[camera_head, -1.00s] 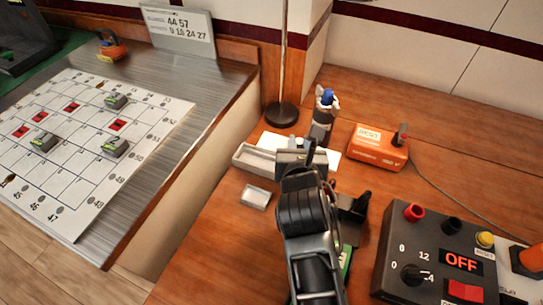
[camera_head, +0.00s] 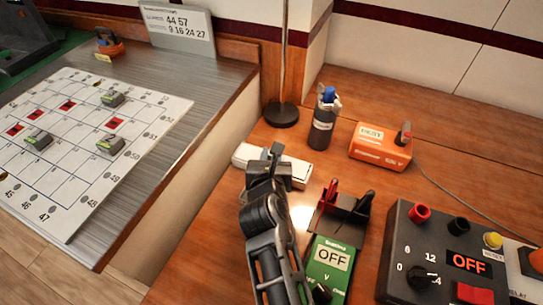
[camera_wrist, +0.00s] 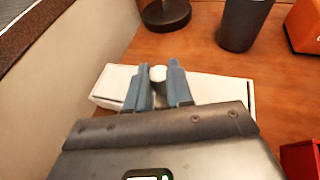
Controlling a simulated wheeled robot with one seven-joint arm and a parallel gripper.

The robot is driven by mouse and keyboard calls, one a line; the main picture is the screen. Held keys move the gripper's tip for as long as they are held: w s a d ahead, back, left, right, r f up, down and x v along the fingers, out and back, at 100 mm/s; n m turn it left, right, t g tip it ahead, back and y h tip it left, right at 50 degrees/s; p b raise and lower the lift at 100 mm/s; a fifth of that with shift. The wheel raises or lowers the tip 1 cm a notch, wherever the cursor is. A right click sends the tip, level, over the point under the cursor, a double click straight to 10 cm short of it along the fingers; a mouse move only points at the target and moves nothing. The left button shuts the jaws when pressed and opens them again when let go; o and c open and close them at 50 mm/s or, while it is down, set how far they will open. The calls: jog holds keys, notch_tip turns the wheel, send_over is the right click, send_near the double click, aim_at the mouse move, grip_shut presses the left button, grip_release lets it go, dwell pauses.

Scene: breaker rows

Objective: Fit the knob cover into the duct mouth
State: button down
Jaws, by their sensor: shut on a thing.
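My gripper (camera_head: 271,153) is low over a long white box-like piece (camera_head: 246,154) on the wooden bench. In the wrist view my gripper's blue-grey fingers (camera_wrist: 158,85) are shut on a small pale rounded piece (camera_wrist: 158,73), which looks like the knob cover. Most of it is hidden between the fingers. The white piece extends to both sides of the fingers in the wrist view (camera_wrist: 215,88). I cannot tell for certain that it is the duct, or whether the held piece touches it. No duct mouth shows clearly.
A dark bottle with a blue top (camera_head: 322,125) and an orange box (camera_head: 380,146) stand behind to the right. A lamp base (camera_head: 281,115) is behind. A green meter (camera_head: 332,268), black holder (camera_head: 341,212) and control box (camera_head: 440,255) stand at right.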

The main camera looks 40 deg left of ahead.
jog(key=shift+f, duration=0.1)
jog(key=c, duration=1)
grip_release()
jog(key=p+v, duration=0.1)
jog(key=v, duration=1.1)
